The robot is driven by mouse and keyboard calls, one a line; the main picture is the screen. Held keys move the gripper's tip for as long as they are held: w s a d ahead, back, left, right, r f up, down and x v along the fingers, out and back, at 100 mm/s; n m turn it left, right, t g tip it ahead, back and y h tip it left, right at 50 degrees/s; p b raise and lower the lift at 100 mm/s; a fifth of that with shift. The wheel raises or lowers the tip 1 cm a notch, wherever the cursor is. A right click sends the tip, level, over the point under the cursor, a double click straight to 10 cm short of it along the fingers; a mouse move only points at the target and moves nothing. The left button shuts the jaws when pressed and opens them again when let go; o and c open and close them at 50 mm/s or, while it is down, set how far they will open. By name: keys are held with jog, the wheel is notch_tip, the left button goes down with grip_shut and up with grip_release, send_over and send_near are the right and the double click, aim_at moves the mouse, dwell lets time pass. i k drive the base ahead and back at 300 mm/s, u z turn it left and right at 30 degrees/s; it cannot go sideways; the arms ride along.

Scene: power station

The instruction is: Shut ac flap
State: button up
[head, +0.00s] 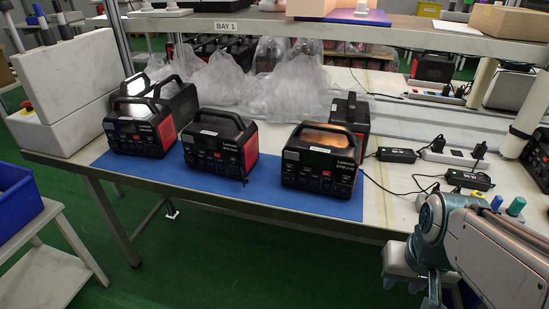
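Three black power stations with red sides stand in a front row on a blue mat (215,187): a left one (135,135), a middle one (215,148) and a right one (318,160). Their front panels face me and carry small ports and labels. The AC flap is too small to make out, and I cannot tell which unit has it open. My gripper (405,268) is at the lower right, below the bench's front edge and to the right of the right power station, apart from it. Its fingers are not clear, and I see nothing held.
More power stations stand behind the front row, near clear plastic bags (240,80). Black adapters (397,155) with cables and a power strip (452,154) lie at the right. A shelf (400,32) overhangs the back. A blue bin (18,205) stands at the left. Green floor in front is open.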

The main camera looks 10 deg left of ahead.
aim_at(218, 136)
jog(key=z, duration=2.55)
jog(key=k, duration=0.8)
jog(key=u, duration=1.8)
jog(key=i, duration=0.2)
jog(key=u, duration=0.2)
